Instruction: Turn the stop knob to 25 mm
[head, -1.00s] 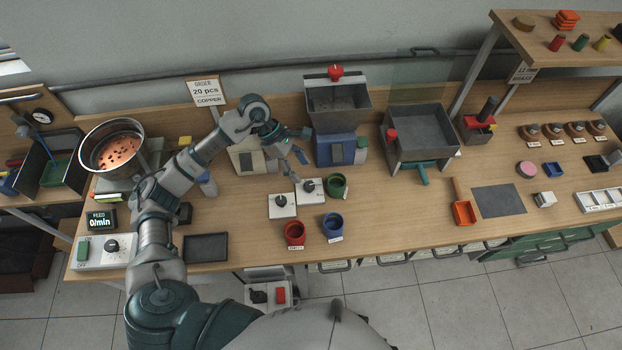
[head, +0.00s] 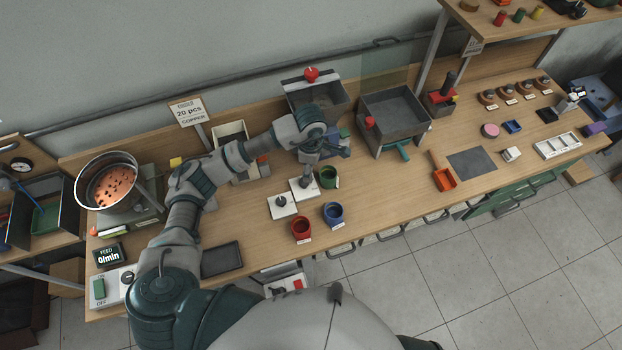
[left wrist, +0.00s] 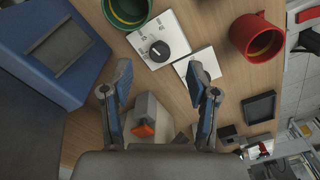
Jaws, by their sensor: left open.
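Two white plates with dark knobs lie side by side on the bench; I cannot tell from their lettering which is the stop knob. The knob by the green cup (left wrist: 160,50) has a pale pointer line and small marks around it, too small to read. Its plate (head: 304,187) shows in the head view, with the other plate's knob (head: 282,201) to its left. The other plate (left wrist: 206,62) is partly hidden by a finger in the wrist view. My left gripper (left wrist: 160,80) is open and empty, above and short of the nearer knob. My right gripper is not in view.
A green cup (head: 329,177), a blue cup (head: 333,214) and a red cup (head: 301,229) stand close to the plates. A blue-based hopper (left wrist: 50,50) and a beige unit with an orange part (left wrist: 145,127) are near the gripper. A black tray (head: 221,259) lies at the front.

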